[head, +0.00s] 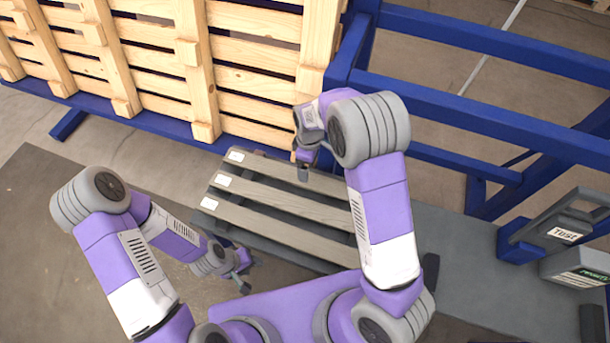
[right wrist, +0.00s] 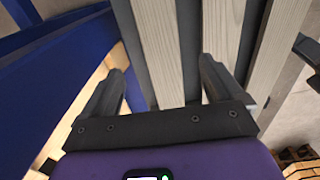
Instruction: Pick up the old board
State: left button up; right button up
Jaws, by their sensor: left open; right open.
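Several weathered grey boards lie side by side on a low dark grey rack, with white labels at their left ends. The far board (head: 265,170), middle board (head: 275,197) and near board (head: 258,227) look alike; I cannot tell which is the old board. My right gripper (head: 303,172) is open and points down over the far board. In the right wrist view its fingers (right wrist: 160,85) stand apart on either side of a grey board (right wrist: 158,45), with nothing visibly gripped. My left gripper (head: 243,272) is open and empty, low beside the rack's near left side.
A wooden pallet (head: 150,60) stands upright against a blue frame (head: 460,110) just behind the boards. At the right are a grey bin (head: 575,268) and a holder with a "Test" label (head: 565,234). Floor at the left is clear.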

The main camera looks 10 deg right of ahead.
aim_at(325, 186)
notch_tip(325, 186, down, 8)
jog(key=shift+a+f+b, duration=0.15)
jog(key=shift+b, duration=0.4)
jog(key=shift+w, duration=0.1)
jog(key=c, duration=1.3)
